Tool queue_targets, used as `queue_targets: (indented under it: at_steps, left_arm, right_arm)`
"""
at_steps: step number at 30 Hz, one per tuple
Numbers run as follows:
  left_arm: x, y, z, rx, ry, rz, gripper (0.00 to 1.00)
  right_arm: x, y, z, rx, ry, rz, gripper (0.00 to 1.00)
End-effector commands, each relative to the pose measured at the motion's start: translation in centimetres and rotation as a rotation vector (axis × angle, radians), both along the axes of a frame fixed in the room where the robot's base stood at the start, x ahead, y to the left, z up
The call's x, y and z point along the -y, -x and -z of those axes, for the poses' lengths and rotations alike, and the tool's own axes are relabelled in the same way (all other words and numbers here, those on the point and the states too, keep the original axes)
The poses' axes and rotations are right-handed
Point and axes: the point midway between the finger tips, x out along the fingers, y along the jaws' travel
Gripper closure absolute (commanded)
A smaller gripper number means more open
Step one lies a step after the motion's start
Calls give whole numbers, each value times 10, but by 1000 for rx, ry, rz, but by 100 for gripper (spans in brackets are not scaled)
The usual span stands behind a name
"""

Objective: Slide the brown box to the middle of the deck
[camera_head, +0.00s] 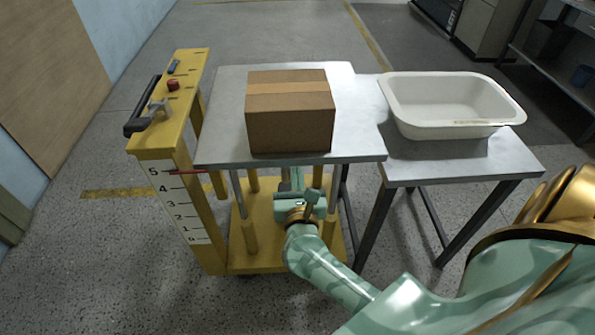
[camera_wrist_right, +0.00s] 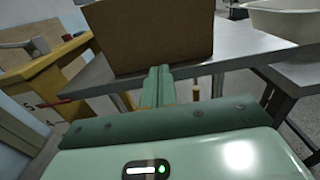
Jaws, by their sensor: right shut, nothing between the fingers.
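The brown box (camera_head: 290,112) is a closed cardboard carton with a tan tape strip. It sits on the grey deck (camera_head: 220,135) of the yellow lift, with its front face close to the deck's front edge. My right gripper (camera_head: 293,180) is shut and empty, at the front edge of the deck just in front of the box. In the right wrist view the shut fingers (camera_wrist_right: 157,82) point at the lower part of the box (camera_wrist_right: 150,35); I cannot tell whether they touch it. My left gripper is not in view.
A white tub (camera_head: 450,125) stands on a grey side table (camera_head: 430,172) to the right of the deck. The lift's yellow post (camera_head: 165,140) has a black handle, a red button and a number scale. Bare deck shows left and right of the box.

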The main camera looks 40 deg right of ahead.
Motion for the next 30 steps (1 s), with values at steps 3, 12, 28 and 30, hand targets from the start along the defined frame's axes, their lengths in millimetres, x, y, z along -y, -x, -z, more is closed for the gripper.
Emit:
queue_targets:
  at_steps: [3, 12, 28, 30]
  left_arm:
    - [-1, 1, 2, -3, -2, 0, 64]
    - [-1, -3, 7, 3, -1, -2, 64]
    - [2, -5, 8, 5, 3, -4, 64]
    - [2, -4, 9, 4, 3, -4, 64]
  right_arm:
    - [15, -24, 0, 2, 2, 1, 100]
    - [42, -68, 0, 0, 1, 0, 100]
    - [50, -80, 0, -1, 1, 0, 100]
    - [51, -82, 0, 0, 1, 0, 100]
